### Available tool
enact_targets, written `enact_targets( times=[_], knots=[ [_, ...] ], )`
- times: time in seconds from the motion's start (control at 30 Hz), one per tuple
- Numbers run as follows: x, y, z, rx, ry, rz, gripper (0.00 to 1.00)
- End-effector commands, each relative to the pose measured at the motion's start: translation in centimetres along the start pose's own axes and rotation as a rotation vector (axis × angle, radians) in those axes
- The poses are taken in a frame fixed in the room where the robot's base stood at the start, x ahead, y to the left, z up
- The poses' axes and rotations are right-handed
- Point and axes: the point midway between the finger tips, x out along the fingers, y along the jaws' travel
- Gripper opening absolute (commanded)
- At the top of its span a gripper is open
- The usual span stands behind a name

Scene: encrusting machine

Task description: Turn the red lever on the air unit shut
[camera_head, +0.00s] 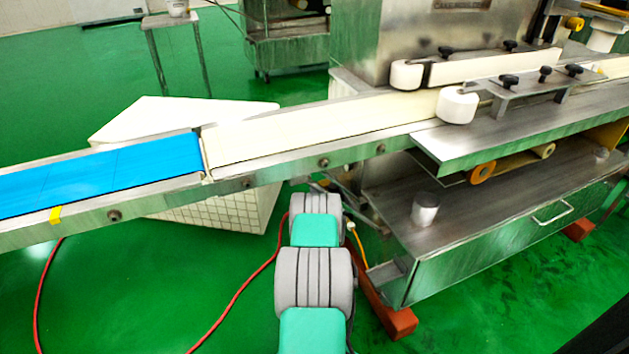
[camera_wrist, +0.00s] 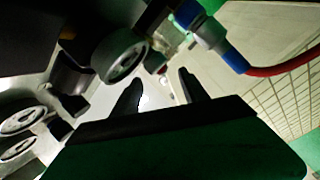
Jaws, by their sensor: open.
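My gripper (camera_wrist: 160,88) shows in the wrist view with its two dark fingers apart and nothing clearly held between them. Just beyond the fingertips is the air unit, with a round dark-rimmed part (camera_wrist: 121,60) at upper left and a blue fitting (camera_wrist: 222,46) at upper right. A small dark reddish spot (camera_wrist: 162,70) lies ahead of the gap between the fingers; I cannot tell whether it is the red lever or how it is turned. In the head view my gripper and the air unit are hidden below the conveyor.
A conveyor with a blue belt (camera_head: 100,175) and a cream belt (camera_head: 310,125) passes above my arm. A steel machine cabinet (camera_head: 490,250) stands to the right. A white tiled box (camera_head: 215,210) is behind. A red hose (camera_wrist: 285,67) leaves the blue fitting; red hose (camera_head: 240,290) also lies on the green floor.

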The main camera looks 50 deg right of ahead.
Motion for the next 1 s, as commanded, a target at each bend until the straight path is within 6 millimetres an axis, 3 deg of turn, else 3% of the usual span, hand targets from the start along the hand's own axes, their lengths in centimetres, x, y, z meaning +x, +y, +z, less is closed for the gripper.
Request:
enact_targets(
  times=[0.43,0.73,1.0],
  knots=[
    [7.1,-0.2,0.4,0.000,-0.002,0.001,0.52],
    [7.5,0.1,0.2,0.000,-0.004,-0.001,0.51],
    [7.5,0.1,0.2,0.000,-0.003,-0.001,0.29]
  ],
)
